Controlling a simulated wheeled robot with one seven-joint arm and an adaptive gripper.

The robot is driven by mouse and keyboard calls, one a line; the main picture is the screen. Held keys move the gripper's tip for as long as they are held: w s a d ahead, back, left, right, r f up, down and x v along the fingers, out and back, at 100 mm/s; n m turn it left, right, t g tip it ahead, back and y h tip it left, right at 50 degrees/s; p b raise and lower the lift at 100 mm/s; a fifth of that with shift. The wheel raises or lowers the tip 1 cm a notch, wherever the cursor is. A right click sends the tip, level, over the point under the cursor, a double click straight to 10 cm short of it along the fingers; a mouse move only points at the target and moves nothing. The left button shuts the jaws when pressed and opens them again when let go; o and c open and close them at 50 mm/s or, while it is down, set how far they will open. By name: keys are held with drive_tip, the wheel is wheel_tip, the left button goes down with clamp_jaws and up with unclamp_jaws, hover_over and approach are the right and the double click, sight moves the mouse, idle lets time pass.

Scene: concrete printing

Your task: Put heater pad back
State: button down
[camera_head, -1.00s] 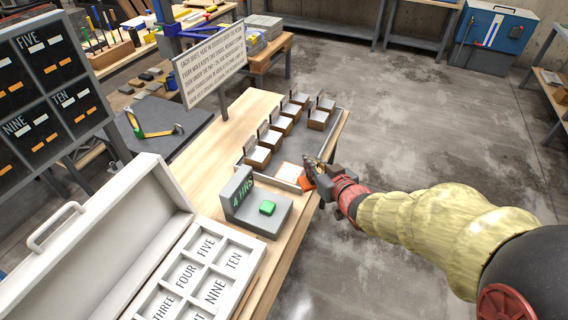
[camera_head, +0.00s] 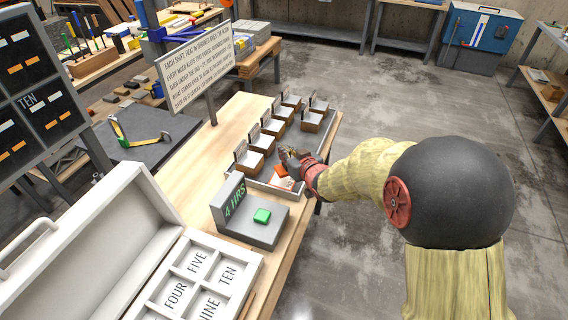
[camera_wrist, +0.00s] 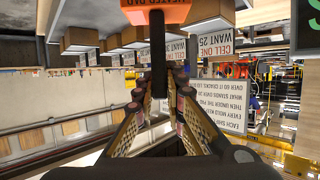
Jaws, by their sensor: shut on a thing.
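The heater pad (camera_head: 281,170) is a small orange piece, partly hidden by my gripper (camera_head: 290,155) at the near end of the grey tray (camera_head: 332,131). In the wrist view the lettered orange pad (camera_wrist: 157,14) shows at the top edge, with a dark grey handle below it. My gripper (camera_wrist: 158,85) is shut on that handle, one finger on each side. I cannot tell whether the pad touches the tray. Several wooden blocks (camera_head: 266,142) with upright white cards stand in the tray beyond the gripper.
An open white case (camera_head: 130,240) with numbered compartments is at the lower left. A lettered sign (camera_head: 195,66) stands behind. The wooden tabletop (camera_head: 212,150) between is largely clear.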

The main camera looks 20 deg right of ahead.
drive_tip(key=shift+w+a+f+b, duration=0.15)
drive_tip(key=shift+w+f+b, duration=0.15)
drive_tip(key=shift+w+f, duration=0.45)
drive_tip(key=shift+w+f+b, duration=0.2)
drive_tip(key=shift+f+b, duration=0.35)
drive_tip(key=shift+f, duration=1.05)
drive_tip(key=shift+f, duration=0.15)
drive_tip(key=c, duration=1.8)
unclamp_jaws()
drive_tip(key=shift+s+f, duration=0.1)
drive_tip(key=shift+c, duration=0.2)
